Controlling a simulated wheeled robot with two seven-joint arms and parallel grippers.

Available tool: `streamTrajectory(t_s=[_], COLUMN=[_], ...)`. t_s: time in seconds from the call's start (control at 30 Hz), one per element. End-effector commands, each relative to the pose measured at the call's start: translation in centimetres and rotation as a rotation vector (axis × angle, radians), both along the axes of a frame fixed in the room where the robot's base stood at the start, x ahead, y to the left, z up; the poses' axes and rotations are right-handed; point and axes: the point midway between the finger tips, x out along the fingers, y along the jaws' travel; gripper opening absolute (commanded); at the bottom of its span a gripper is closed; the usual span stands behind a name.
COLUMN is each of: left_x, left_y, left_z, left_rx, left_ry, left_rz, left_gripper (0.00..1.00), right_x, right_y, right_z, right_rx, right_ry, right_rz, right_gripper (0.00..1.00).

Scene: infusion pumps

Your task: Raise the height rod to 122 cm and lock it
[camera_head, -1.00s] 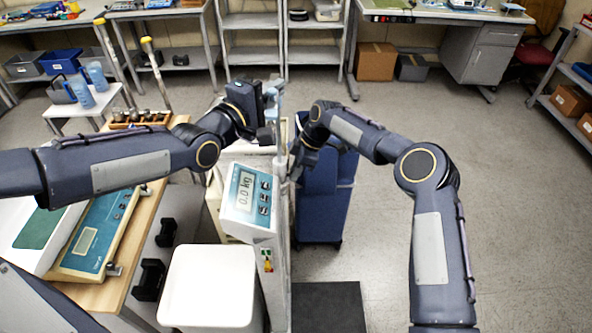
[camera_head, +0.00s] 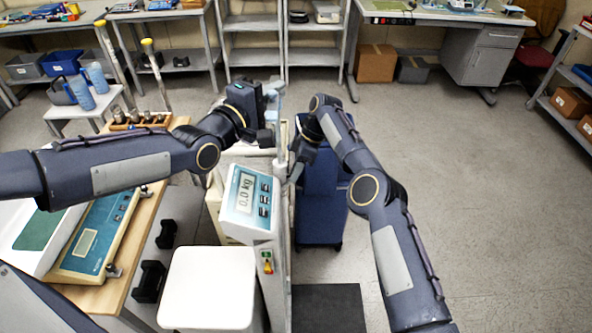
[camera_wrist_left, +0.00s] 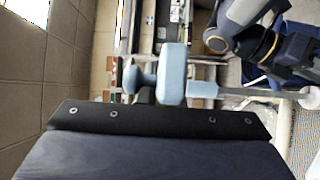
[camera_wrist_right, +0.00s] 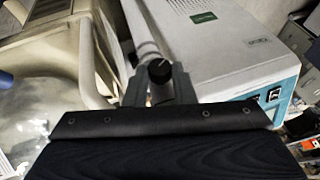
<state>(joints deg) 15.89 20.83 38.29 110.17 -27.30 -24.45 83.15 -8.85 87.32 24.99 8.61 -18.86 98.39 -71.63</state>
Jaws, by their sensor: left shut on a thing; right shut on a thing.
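The scale's head unit (camera_head: 250,197) shows "0.0 kg" and stands in front of the slim height rod (camera_head: 281,138). In the left wrist view the rod (camera_wrist_left: 240,93) runs right from a light-blue block (camera_wrist_left: 172,75) with a grey-blue knob (camera_wrist_left: 132,78) beside it. My left gripper (camera_head: 266,136) is shut at this top part, its fingers mostly hidden by its own palm. In the right wrist view a round black knob (camera_wrist_right: 160,70) sits between the two fingers of my right gripper (camera_wrist_right: 160,88), which is shut on it. The rod's height markings cannot be read.
A white stool-like seat (camera_head: 208,287) stands in front left of the scale. Open floor lies to the right.

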Motion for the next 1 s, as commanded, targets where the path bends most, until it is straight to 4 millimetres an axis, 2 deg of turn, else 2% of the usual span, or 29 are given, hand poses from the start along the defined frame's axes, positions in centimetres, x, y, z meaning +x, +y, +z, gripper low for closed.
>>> streamTrajectory(t_s=[0.2,0.23,0.37,1.0], left_x=[-0.12,-0.11,-0.09,-0.02], left_y=[-0.11,-0.10,-0.09,-0.02], left_z=[0.02,0.02,0.01,0.02], left_rx=[0.001,0.001,0.002,0.001], left_ry=[-0.002,-0.002,-0.001,-0.001], left_rz=[-0.003,-0.003,-0.002,-0.001], left_gripper=[0.00,0.00,0.00,0.00], right_x=[0.24,0.23,0.16,0.21], right_y=[-0.23,-0.23,-0.15,-0.17], right_z=[-0.11,-0.11,-0.07,0.06], right_rx=[-0.003,-0.003,-0.001,-0.002], right_ry=[-0.008,-0.007,-0.005,-0.065], right_rz=[-0.007,-0.007,-0.005,-0.005], right_gripper=[0.00,0.27,0.44,0.45])
